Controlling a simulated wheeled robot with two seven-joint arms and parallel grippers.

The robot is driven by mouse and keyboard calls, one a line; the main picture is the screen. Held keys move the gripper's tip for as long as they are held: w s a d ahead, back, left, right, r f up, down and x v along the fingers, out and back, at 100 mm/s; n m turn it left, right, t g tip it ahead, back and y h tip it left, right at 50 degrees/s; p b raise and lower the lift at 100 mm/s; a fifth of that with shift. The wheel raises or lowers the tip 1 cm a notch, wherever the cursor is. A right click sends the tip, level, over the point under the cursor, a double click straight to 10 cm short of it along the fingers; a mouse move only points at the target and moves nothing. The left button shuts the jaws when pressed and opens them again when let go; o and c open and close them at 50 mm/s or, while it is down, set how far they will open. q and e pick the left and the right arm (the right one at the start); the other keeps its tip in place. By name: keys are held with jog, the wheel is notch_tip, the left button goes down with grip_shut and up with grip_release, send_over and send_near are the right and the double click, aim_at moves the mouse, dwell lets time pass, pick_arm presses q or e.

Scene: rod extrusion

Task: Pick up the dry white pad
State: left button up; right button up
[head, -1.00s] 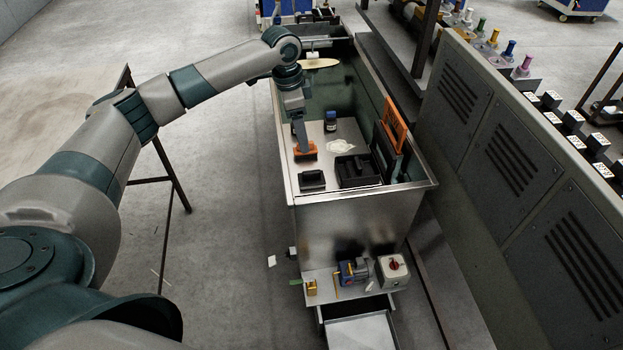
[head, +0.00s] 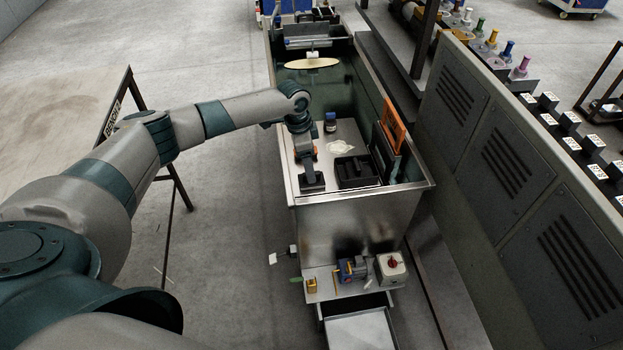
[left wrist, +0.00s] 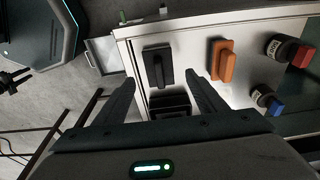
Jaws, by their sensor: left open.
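A pale, crumpled white piece (head: 341,147) lies flat on the metal top in the head view. It is the only white pad-like thing there; I cannot tell whether it is dry. My left gripper (head: 312,184) is to its lower left, over a black block with a raised handle (head: 312,188). In the left wrist view, my left gripper (left wrist: 160,80) is open and empty, with the black block (left wrist: 158,64) ahead between its fingers. I cannot tell if they touch it. An orange handled block (left wrist: 221,62) stands beside it.
A black slotted tray (head: 357,172) stands right of the black block. A blue-lidded jar (left wrist: 268,99) and a red-lidded jar (left wrist: 290,50) stand past the orange block. Orange and dark panels (head: 392,122) lean along the right wall of the metal tank (head: 365,206).

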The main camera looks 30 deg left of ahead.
aim_at(304, 185)
pick_arm(q)
jog(key=shift+d+f+p, duration=0.15)
jog(key=shift+f+p, duration=0.25)
jog(key=shift+f, duration=0.05)
jog(key=f, duration=0.2)
jog(key=f+p, duration=0.1)
jog(key=shift+w+d, duration=0.2)
jog(key=shift+d, duration=0.05)
jog(key=shift+w+f, duration=0.1)
jog(key=shift+f, duration=0.5)
jog(key=c, duration=1.1)
